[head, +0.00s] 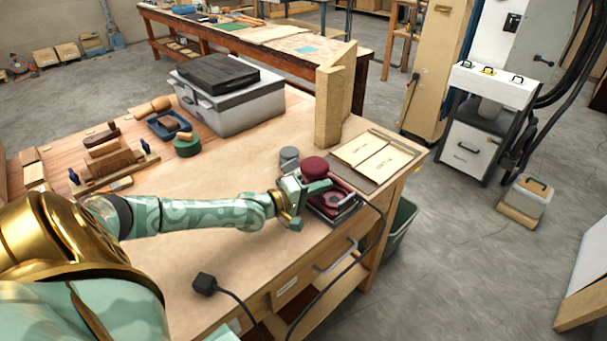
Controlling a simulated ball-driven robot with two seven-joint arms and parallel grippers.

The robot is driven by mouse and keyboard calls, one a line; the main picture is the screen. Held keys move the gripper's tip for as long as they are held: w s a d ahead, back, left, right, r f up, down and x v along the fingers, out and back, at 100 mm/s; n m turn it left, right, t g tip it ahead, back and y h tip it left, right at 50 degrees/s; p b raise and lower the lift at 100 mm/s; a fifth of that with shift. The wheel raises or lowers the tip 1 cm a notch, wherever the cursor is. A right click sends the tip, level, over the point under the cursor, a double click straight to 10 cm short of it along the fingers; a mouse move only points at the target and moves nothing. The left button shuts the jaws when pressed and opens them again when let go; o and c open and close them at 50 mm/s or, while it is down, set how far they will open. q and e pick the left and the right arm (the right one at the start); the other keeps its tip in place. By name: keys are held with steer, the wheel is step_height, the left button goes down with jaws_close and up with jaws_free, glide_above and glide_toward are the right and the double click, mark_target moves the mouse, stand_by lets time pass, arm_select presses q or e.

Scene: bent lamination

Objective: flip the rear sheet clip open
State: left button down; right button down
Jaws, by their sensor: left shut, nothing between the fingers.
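A dark red sheet sander (341,201) with a round knob on top sits on the workbench near its front right edge, its black cord trailing off the front. My left gripper (318,188) is right at the sander's left side, below the knob, its fingers shut and empty. It overlaps the sander in the picture, and I cannot tell whether it touches it. The rear sheet clip is too small and too covered to make out, so I cannot tell how it stands. My right gripper is out of view.
Printed paper sheets (374,158) lie on a dark board behind the sander. A grey cylinder (289,157) stands close behind my gripper. A tall pale wooden piece (329,107) and a grey case (233,111) stand farther back. A black plug (204,284) lies in front. The bench middle is clear.

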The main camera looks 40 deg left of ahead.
mark_target(333, 208)
arm_select(q)
steer(key=d, duration=0.1)
steer(key=d+p, duration=0.1)
steer(key=d, duration=0.1)
steer(key=shift+s+d+f, duration=0.2)
steer(key=shift+d, duration=0.05)
steer(key=shift+d+f, duration=0.15)
steer(key=shift+d, duration=0.1)
steer(key=shift+d+m+p, duration=0.15)
steer(key=shift+m+p, duration=0.25)
steer(key=shift+p, duration=0.35)
steer(key=shift+r+p, duration=0.2)
steer(key=shift+p, duration=0.15)
